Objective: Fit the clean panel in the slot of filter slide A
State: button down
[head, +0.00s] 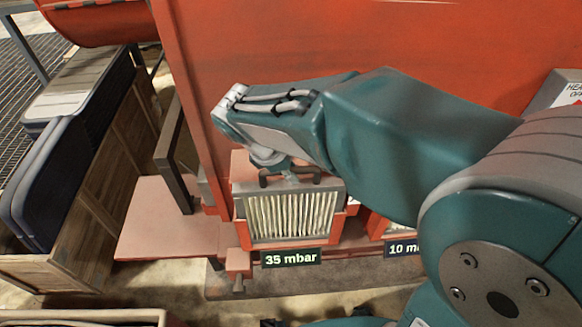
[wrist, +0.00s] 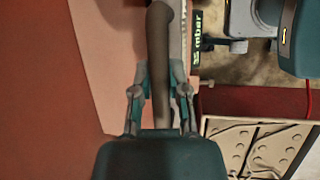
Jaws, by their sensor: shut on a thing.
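A filter panel (head: 291,217) with pale, upright pleats in a grey frame stands upright at the red slide housing (head: 243,165) in the head view. A sign (head: 290,258) below it reads 35 mbar. My gripper (head: 283,172) is at the top of the panel, shut on its dark handle (head: 305,177). In the wrist view my gripper (wrist: 161,92) has a finger on each side of the dark handle bar (wrist: 160,55). I cannot tell how deep the panel sits in the slot. No letter A shows.
A second slide with a partly hidden sign (head: 403,248) is at right, behind my arm. A red engine wall (head: 280,50) rises behind. A dark post (head: 173,155) and red ledge (head: 160,225) lie left, with a wooden crate (head: 100,190) and dark cases (head: 45,190) beyond.

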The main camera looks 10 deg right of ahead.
jog(key=shift+f, duration=0.25)
jog(key=c, duration=0.5)
grip_release()
jog(key=shift+c, duration=0.2)
jog(key=v, duration=1.2)
jog(key=shift+f, duration=0.1)
